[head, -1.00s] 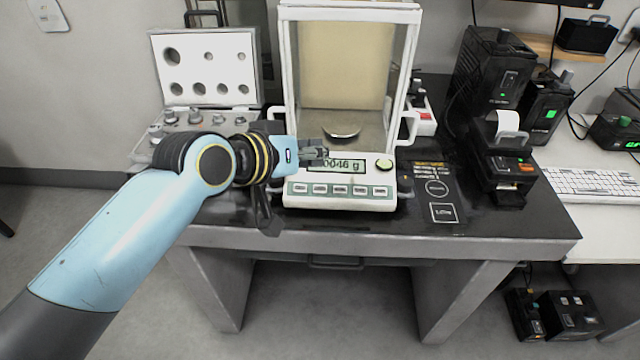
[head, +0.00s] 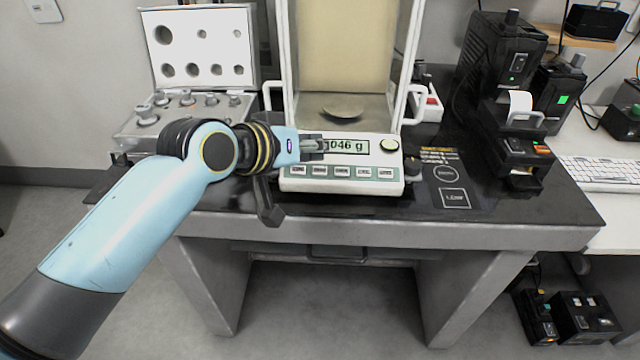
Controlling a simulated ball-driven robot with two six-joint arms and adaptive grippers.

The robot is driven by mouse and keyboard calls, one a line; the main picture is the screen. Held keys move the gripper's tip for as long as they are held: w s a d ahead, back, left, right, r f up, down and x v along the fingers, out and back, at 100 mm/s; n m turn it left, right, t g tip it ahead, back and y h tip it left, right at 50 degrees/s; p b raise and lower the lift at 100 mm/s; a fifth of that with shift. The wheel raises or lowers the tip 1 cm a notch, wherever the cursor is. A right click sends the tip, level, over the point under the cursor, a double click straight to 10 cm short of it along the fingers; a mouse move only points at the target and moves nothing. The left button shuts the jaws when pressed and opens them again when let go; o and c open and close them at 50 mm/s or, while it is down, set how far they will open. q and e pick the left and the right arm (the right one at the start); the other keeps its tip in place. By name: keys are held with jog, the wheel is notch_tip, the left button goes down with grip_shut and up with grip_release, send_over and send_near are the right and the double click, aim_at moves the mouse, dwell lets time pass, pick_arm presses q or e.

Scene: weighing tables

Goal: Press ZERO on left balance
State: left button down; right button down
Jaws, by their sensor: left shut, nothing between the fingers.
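The balance (head: 330,183) stands on the dark table, with a glass draft shield and a round weighing pan (head: 343,113) inside. Its display (head: 348,146) is partly covered by my left gripper; "046 g" can be read. A row of several small buttons (head: 341,171) runs along the front panel below the display; their labels are too small to read surely. A round button (head: 389,145) sits right of the display. My left gripper (head: 322,147) is shut and empty, in front of the display's left part, above the button row. My right gripper is not in view.
An open weight case (head: 200,50) with several metal weights stands left of the balance. A black printer (head: 515,145) stands to the right. A marked black mat area (head: 453,197) lies right of the balance. A keyboard (head: 600,170) lies on the white table.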

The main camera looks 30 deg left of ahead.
aim_at(317, 174)
pick_arm(q)
jog(key=shift+w+a+f+b, duration=0.1)
jog(key=shift+w+f+b, duration=0.15)
jog(key=shift+f, duration=0.35)
jog(key=shift+w+a+f+b, duration=0.1)
jog(key=shift+w+f+b, duration=0.1)
jog(key=shift+f, duration=0.4)
dwell(0.5)
jog(key=shift+w+f, duration=0.1)
jog(key=shift+f, duration=0.25)
jog(key=shift+w+a+f, duration=0.1)
jog(key=shift+f, duration=0.25)
dwell(0.5)
dwell(0.4)
jog(key=shift+s+r+p, duration=0.25)
jog(key=shift+r+p, duration=0.5)
jog(key=shift+p, duration=0.05)
